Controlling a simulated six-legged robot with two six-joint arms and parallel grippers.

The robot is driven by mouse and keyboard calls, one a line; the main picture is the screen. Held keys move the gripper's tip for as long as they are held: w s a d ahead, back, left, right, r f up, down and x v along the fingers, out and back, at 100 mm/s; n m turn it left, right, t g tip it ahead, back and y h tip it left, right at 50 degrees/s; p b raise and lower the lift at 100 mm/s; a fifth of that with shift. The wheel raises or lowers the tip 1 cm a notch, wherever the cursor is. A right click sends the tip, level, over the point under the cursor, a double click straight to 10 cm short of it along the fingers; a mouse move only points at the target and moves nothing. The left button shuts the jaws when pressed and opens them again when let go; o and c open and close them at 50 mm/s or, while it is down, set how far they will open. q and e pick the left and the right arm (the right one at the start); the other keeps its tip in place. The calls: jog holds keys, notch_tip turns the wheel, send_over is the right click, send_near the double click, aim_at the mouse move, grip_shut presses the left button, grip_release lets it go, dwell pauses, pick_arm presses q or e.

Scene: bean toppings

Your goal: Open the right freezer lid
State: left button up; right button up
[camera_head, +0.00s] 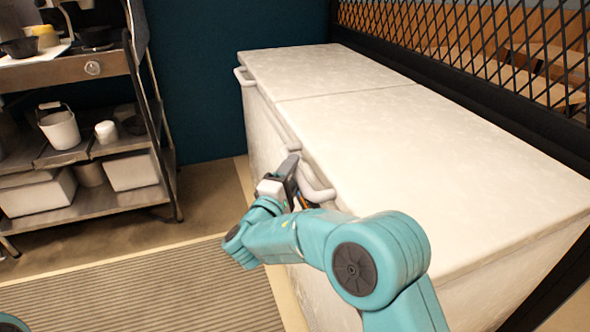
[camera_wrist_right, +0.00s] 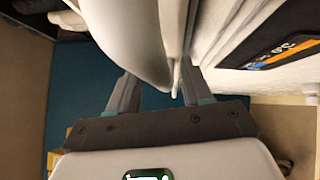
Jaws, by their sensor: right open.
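A white chest freezer (camera_head: 262,135) stands along the wall in the head view with two flat lids, both down. The nearer, right lid (camera_head: 430,165) has a white loop handle (camera_head: 317,190) on its left front edge. The farther lid (camera_head: 318,70) has a similar handle (camera_head: 241,77). My right gripper (camera_head: 291,170) is at the right lid's handle and open. In the right wrist view the gripper (camera_wrist_right: 157,90) has a pale curved bar, apparently the handle (camera_wrist_right: 138,40), between its spread fingers. Contact cannot be told. My left gripper is out of view.
A metal shelf rack (camera_head: 95,155) with containers stands at the left. A black lattice (camera_head: 480,45) runs behind the freezer's right side. A ribbed mat (camera_head: 150,290) lies on the floor before the freezer. A dark label (camera_wrist_right: 270,52) shows in the wrist view.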

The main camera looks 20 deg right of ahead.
jog(key=shift+w+d+r, duration=0.1)
jog(key=shift+w+d, duration=0.25)
jog(key=shift+d, duration=0.05)
